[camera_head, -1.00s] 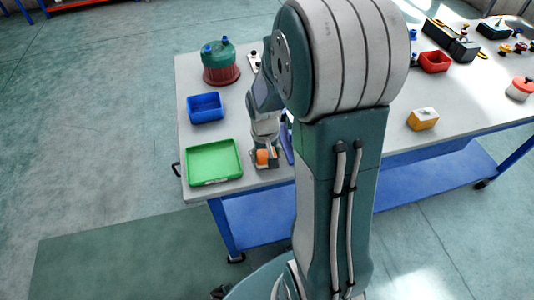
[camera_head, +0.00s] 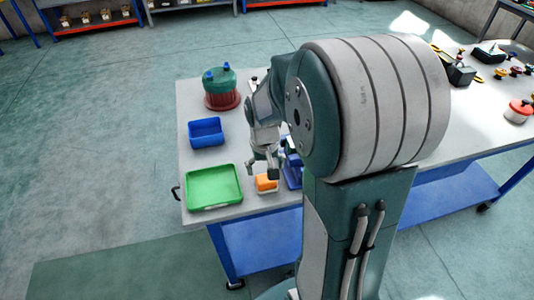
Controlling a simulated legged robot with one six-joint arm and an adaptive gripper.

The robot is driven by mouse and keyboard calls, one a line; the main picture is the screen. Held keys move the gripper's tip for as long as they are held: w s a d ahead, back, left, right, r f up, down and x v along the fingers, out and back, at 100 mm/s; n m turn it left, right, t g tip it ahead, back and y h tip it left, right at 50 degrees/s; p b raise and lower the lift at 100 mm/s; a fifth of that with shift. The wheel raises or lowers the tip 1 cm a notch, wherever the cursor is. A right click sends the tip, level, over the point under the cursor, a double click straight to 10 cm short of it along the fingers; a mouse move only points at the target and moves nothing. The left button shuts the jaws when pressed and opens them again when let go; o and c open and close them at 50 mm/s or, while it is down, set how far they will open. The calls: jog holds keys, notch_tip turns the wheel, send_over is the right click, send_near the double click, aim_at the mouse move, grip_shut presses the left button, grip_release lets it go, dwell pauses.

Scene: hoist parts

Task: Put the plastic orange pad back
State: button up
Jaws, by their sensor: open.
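The orange pad (camera_head: 265,182) sits near the front edge of the table, just right of the green tray, on what looks like a small pale base. My gripper (camera_head: 265,171) is open and empty, just above and behind the pad, pointing down with its fingers apart. A gap seems to show between the fingertips and the pad. My arm hides part of the table to the right of the pad.
An empty green tray (camera_head: 213,203) and a blue bin (camera_head: 206,143) stand left of my gripper. A green and red hoist part (camera_head: 221,88) is at the back left. A blue object (camera_head: 293,172) stands close right of the pad. Other parts lie on the far right.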

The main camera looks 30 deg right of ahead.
aim_at(266, 178)
notch_tip(266, 178, up, 6)
jog(key=s+a+r+n+t, duration=0.3)
jog(key=s+a+r+t, duration=0.2)
jog(key=s+a+r, duration=0.4)
jog(key=s+a, duration=0.1)
jog(key=s, duration=0.2)
jog(key=shift+s+a+r+t, duration=0.3)
jog(key=shift+s+r+t, duration=0.1)
